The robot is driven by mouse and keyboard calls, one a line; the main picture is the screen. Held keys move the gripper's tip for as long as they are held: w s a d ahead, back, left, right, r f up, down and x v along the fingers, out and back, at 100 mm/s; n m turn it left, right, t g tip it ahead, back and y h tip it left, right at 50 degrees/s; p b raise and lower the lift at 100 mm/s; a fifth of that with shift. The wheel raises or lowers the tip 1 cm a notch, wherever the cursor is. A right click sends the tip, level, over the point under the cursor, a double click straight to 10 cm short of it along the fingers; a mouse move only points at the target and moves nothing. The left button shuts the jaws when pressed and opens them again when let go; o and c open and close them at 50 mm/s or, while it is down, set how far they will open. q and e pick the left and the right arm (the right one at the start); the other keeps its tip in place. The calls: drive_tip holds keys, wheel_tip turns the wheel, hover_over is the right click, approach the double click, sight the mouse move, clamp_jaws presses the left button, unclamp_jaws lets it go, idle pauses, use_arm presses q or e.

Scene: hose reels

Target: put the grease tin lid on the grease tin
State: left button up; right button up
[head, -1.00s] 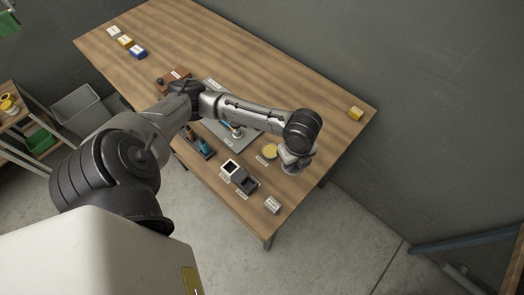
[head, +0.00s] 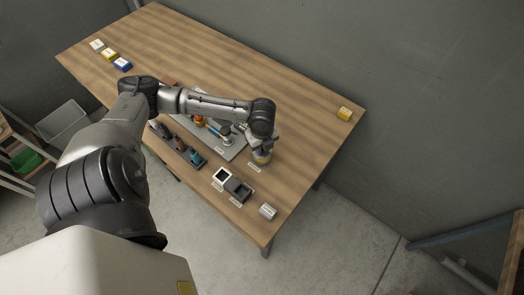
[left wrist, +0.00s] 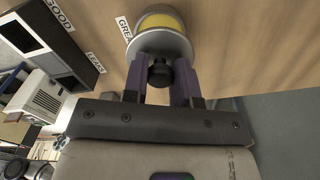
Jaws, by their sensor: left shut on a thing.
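My left gripper (head: 259,147) is shut on the black knob of the grease tin lid. In the left wrist view the gripper (left wrist: 160,78) holds the knob between its fingertips, with the grey lid (left wrist: 166,43) just beyond them. The grease tin shows its yellow grease (left wrist: 160,21) past the lid's edge. In the head view the tin (head: 262,160) is under the gripper, near the table's front, and is mostly hidden. The lid overlaps the tin in the wrist view; I cannot tell whether they touch. My right gripper is not in view.
A grey mat (head: 233,151) with tools lies left of the tin. A yellow block (head: 344,113) sits at the table's right end.

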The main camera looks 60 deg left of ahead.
use_arm(q)
wheel_tip(320, 180, down, 4)
drive_tip(key=shift+r, duration=0.15)
drive_tip(key=shift+f, duration=0.2)
drive_tip(key=o, duration=0.9)
